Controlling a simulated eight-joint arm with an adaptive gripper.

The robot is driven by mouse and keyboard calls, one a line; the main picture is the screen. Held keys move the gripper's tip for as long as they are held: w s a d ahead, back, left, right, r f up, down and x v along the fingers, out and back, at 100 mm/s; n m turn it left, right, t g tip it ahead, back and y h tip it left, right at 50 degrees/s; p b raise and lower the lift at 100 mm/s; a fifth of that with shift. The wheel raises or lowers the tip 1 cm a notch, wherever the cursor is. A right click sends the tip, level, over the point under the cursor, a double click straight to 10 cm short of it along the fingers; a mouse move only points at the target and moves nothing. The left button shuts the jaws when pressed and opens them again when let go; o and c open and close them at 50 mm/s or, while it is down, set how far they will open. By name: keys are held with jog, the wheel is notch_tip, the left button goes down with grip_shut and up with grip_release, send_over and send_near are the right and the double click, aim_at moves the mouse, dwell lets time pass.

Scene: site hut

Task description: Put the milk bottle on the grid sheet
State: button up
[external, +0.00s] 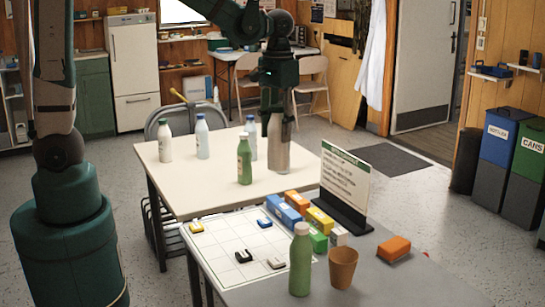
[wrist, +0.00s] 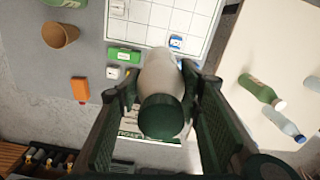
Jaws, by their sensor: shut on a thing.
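My gripper (external: 279,108) is shut on a pale bottle (external: 278,150) with no label visible, which looks like the milk bottle. It hangs upright below the jaws. In the wrist view the bottle (wrist: 163,78) shows a dark green cap between the two fingers and hides part of the scene below. The grid sheet (external: 218,243) lies on the grey front table, left of the sign. It also shows in the wrist view (wrist: 157,17), beyond the bottle. Small yellow, blue, black and white pieces sit on it.
A green bottle (external: 245,162), a white bottle (external: 165,142) and two bluish bottles stand on the cream table. The sign (external: 345,180), coloured blocks (external: 320,220), another green bottle (external: 300,262), brown cup (external: 342,268) and orange block (external: 394,248) stand right of the grid.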

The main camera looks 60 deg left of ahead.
jog(key=s+d+m, duration=0.2)
jog(key=s+d, duration=0.2)
jog(key=d, duration=0.2)
notch_tip(320, 180, down, 11)
jog(key=shift+s+f, duration=0.15)
jog(key=shift+f, duration=0.05)
jog(key=shift+a+f, duration=0.1)
dwell(0.4)
jog(key=shift+f+b, duration=0.6)
jog(key=shift+f, duration=2.25)
jog(key=shift+f+b, duration=0.35)
jog(key=shift+f, duration=1.85)
